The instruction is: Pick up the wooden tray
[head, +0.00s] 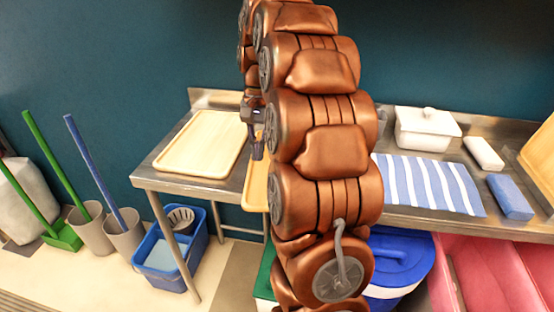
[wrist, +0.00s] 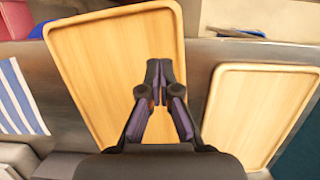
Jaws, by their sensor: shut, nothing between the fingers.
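Two light wooden trays lie on the metal counter. In the head view one tray (head: 201,143) lies flat at the left end, and another tray (head: 256,190) is mostly hidden behind my arm. In the wrist view the partly hidden tray (wrist: 105,55) is under my fingers and reaches past the counter's front edge. The left-end tray (wrist: 258,112) shows at the right of the wrist view. My gripper (wrist: 158,68) is shut and empty, its fingertips in front of the nearer tray's surface. It also shows in the head view (head: 257,150), left of my arm.
A striped cloth (head: 430,183), a white lidded dish (head: 426,128), a white block (head: 484,153) and a blue sponge (head: 510,196) lie on the counter's right. A blue bucket (head: 170,255) stands below left. A blue-lidded bin (head: 400,262) stands below right. A dark wall is behind.

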